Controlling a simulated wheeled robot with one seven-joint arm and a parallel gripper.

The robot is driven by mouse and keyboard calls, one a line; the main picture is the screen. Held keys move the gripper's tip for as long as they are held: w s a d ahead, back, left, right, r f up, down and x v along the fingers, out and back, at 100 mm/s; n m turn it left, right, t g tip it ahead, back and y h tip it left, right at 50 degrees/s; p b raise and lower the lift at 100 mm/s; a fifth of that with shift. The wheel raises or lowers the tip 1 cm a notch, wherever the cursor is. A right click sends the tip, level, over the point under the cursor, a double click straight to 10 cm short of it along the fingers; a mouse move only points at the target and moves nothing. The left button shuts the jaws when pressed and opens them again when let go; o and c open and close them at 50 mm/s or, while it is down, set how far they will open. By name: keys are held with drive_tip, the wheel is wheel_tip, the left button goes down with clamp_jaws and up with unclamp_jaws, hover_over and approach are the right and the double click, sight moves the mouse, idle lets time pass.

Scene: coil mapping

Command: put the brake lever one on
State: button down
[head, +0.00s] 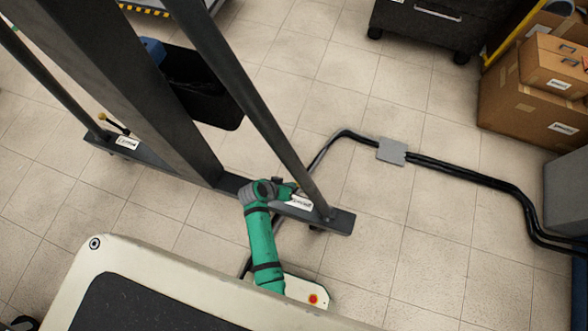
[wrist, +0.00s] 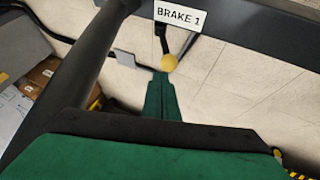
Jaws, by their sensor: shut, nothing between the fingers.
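The brake lever one is a dark lever with a yellow ball knob (wrist: 169,62), below a white "BRAKE 1" label (wrist: 177,16) on a dark beam. In the wrist view the knob is just beyond the tips of my gripper (wrist: 161,78). The green fingers are together with nothing between them; whether they touch the knob I cannot tell. In the head view my gripper (head: 291,188) is at the right end of the frame's base beam, by a white label (head: 300,203). The lever is mostly hidden there by my gripper and a post.
A second yellow-knobbed lever (head: 105,118) is at the beam's left end. A slanted dark post (head: 250,90) rises close to my gripper. Black cables (head: 465,175) with a grey cover plate (head: 391,151) cross the floor. Cardboard boxes (head: 520,110) stand at right.

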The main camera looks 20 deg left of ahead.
drive_tip(key=shift+s+a+r, duration=0.1)
drive_tip(key=shift+s+r, duration=0.25)
drive_tip(key=shift+r, duration=0.3)
drive_tip(key=shift+s+d+r, duration=0.1)
drive_tip(key=shift+s+r, duration=0.25)
drive_tip(key=shift+r, duration=0.25)
drive_tip(key=shift+s+a+r, duration=0.1)
drive_tip(key=shift+s+r, duration=0.25)
drive_tip(key=shift+r, duration=0.3)
drive_tip(key=s+d+r+t+y, duration=0.1)
drive_tip(key=s+r+y, duration=0.1)
drive_tip(key=s, duration=0.3)
drive_tip(key=s+d+r+t+y, duration=0.1)
drive_tip(key=s+d+r+y, duration=0.1)
drive_tip(key=s, duration=0.4)
drive_tip(key=s+d+r+t, duration=0.2)
drive_tip(key=d+r, duration=0.1)
drive_tip(key=r, duration=0.6)
drive_tip(key=s+d+r+t, duration=0.3)
drive_tip(key=r, duration=0.6)
drive_tip(key=s+d+r+t, duration=0.2)
drive_tip(key=s+d+r, duration=0.1)
drive_tip(key=r, duration=0.6)
drive_tip(key=shift+s+d, duration=0.15)
drive_tip(key=shift+d, duration=0.35)
